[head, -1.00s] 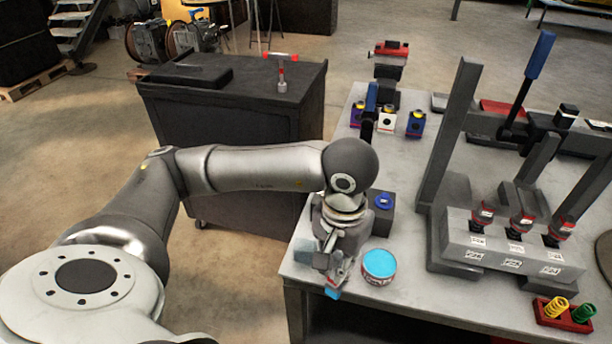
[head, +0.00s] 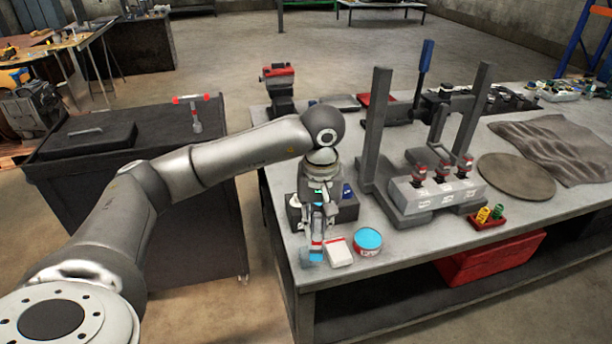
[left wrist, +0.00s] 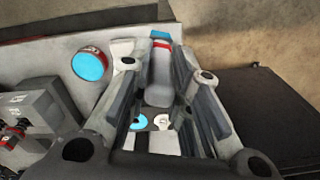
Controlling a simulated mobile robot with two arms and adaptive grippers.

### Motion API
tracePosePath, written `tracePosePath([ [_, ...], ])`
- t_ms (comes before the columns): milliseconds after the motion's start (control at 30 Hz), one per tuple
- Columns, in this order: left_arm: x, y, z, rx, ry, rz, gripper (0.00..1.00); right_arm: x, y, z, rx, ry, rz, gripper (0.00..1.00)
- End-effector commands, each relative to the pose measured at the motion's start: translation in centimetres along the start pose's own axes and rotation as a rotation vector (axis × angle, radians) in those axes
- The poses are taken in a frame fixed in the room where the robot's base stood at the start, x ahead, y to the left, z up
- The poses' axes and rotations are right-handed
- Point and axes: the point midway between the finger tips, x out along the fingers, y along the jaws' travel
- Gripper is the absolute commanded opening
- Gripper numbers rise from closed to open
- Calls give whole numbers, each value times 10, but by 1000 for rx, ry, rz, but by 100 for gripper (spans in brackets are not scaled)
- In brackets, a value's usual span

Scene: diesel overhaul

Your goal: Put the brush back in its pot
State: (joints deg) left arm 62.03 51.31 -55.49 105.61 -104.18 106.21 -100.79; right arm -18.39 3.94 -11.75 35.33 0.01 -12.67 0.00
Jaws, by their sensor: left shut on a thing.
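My left gripper (head: 316,240) hangs over the near left corner of the grey workbench. In the left wrist view, its fingers (left wrist: 158,75) are closed around a pale shaft with a red band, which I take to be the brush (left wrist: 161,60). A blue end (left wrist: 160,35) shows beyond the band, and blue also shows below the gripper in the head view (head: 311,255). A round red tin with a light blue top (head: 368,241), perhaps the pot, stands on the bench just right of the gripper. It also shows in the left wrist view (left wrist: 89,66). My right gripper is out of view.
A small white item with a red edge (head: 339,252) lies between gripper and tin. A dark block (head: 346,208) stands behind the gripper. A grey fixture (head: 435,190) and a red tray of springs (head: 487,219) are to the right. A dark cabinet (head: 215,225) stands left.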

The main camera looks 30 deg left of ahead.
Motion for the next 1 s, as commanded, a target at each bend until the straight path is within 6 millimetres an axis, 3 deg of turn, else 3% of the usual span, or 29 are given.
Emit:
tracePosePath([
  [33, -16, -5, -18, -78, -1, 2, 0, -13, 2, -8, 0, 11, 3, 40],
  [133, -29, -15, -43, -193, -5, 6, 0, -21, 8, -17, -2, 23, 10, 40],
  [367, -36, -25, -65, -305, -10, 10, 0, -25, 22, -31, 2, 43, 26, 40],
  [567, -22, -26, -65, -306, -11, 10, 0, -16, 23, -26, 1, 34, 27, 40],
  [800, 9, -25, -64, -305, -11, 9, 0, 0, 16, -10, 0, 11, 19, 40],
  [1000, 35, -25, -65, -304, -10, 11, 0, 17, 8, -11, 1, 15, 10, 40],
])
